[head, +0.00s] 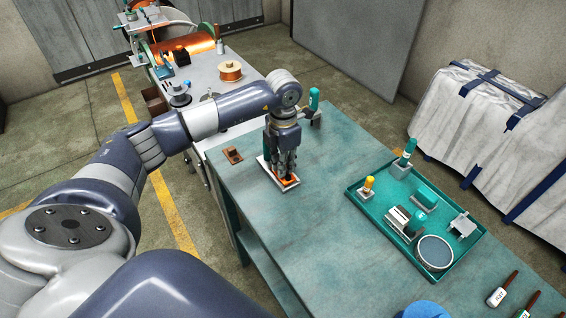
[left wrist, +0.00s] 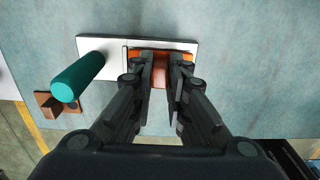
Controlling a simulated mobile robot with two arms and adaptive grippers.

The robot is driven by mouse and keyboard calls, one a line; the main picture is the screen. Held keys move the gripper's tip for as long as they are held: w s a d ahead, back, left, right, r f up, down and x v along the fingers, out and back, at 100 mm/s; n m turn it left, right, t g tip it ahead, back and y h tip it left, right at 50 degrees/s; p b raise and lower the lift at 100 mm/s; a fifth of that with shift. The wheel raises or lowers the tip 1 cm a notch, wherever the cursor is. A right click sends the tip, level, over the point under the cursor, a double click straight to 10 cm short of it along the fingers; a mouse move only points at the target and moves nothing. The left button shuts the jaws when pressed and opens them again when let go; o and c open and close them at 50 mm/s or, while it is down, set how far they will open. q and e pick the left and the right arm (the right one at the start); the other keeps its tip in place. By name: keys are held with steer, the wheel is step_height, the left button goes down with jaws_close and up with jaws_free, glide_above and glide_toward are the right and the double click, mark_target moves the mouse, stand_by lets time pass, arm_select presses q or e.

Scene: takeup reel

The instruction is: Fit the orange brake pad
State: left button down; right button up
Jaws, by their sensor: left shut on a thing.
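The orange brake pad (head: 289,181) is at the tips of my left gripper (head: 285,172), low over the green table. In the left wrist view the pad (left wrist: 162,56) shows between and beside the fingers of the left gripper (left wrist: 161,66), which is shut on it. The pad lies over one end of a pale metal plate (left wrist: 110,48); whether it is fully seated there cannot be told. A teal handle (left wrist: 78,77) stands by the other end of the plate. My right gripper is not in view.
A small brown block (head: 233,155) lies left of the plate. A green tray (head: 362,206) with several parts stands to the right. Several labelled tools lie at the lower right. The table's middle (head: 330,190) is clear. A machine with a copper reel (head: 183,47) stands behind.

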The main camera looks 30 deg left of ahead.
arm_select(q)
steer(key=shift+s+d+f+b, duration=0.1)
steer(key=shift+s+f+b, duration=0.25)
steer(key=shift+f+b, duration=0.25)
stand_by(0.9)
steer(key=c, duration=1.5)
jaws_free()
steer(key=shift+w+f, duration=0.1)
steer(key=shift+w, duration=0.05)
steer(key=o, duration=0.7)
steer(key=shift+w, duration=0.1)
steer(key=shift+c, duration=0.2)
steer(key=shift+r, duration=0.2)
